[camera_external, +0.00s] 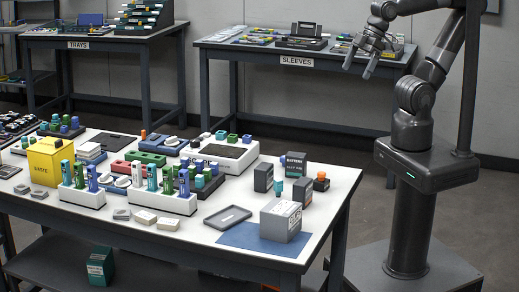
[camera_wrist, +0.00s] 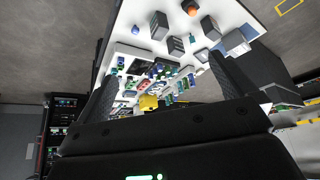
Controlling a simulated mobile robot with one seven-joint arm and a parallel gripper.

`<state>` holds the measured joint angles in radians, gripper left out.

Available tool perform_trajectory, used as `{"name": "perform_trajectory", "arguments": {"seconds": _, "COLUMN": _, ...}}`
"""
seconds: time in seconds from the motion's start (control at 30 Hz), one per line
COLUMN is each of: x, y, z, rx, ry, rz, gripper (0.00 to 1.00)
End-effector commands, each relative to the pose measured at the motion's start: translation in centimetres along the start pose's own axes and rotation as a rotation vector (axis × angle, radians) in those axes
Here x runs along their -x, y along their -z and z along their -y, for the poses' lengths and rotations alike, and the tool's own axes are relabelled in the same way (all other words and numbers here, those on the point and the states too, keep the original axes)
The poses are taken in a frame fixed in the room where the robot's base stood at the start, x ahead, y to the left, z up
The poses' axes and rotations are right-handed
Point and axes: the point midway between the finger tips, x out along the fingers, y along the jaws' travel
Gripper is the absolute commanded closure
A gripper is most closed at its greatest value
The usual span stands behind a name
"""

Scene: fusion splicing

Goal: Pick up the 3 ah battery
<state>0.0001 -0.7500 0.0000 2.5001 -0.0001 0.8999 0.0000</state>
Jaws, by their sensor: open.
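Several dark grey battery-like blocks stand at the right end of the white table: one (camera_external: 263,178) on the left, a larger one with a teal lettered label (camera_external: 295,166) behind, and one (camera_external: 302,192) in front. The lettering is too small to tell which is the 3 Ah battery. The blocks also show in the wrist view, one at the top (camera_wrist: 158,25) and others below it (camera_wrist: 176,47). My gripper (camera_external: 357,70) is open and empty, high up and well away from them, in front of the sleeves table. Its two fingers (camera_wrist: 168,92) stand wide apart in the wrist view.
A grey box (camera_external: 281,220) stands on a blue mat (camera_external: 240,236) at the table's front right. A small orange-topped item (camera_external: 321,182) stands beside the blocks. A flat grey tray (camera_external: 228,217) and white racks of tubes (camera_external: 163,201) lie left. The sleeves table (camera_external: 300,48) is behind.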

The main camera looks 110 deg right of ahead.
Motion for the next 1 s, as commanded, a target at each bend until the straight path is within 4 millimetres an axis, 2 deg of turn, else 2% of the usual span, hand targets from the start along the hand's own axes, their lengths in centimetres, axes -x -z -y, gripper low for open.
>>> {"name": "perform_trajectory", "arguments": {"seconds": 0.23, "x": 0.0, "y": 0.0, "z": 0.0, "rx": 0.0, "ry": 0.0, "rz": 0.0, "gripper": 0.0}}
{"name": "perform_trajectory", "arguments": {"seconds": 0.7, "x": 0.0, "y": 0.0, "z": 0.0, "rx": 0.0, "ry": 0.0, "rz": 0.0, "gripper": 0.38}}
{"name": "perform_trajectory", "arguments": {"seconds": 1.0, "x": -0.21, "y": 0.27, "z": -0.01, "rx": -0.009, "ry": 0.0, "rz": 0.008, "gripper": 0.38}}
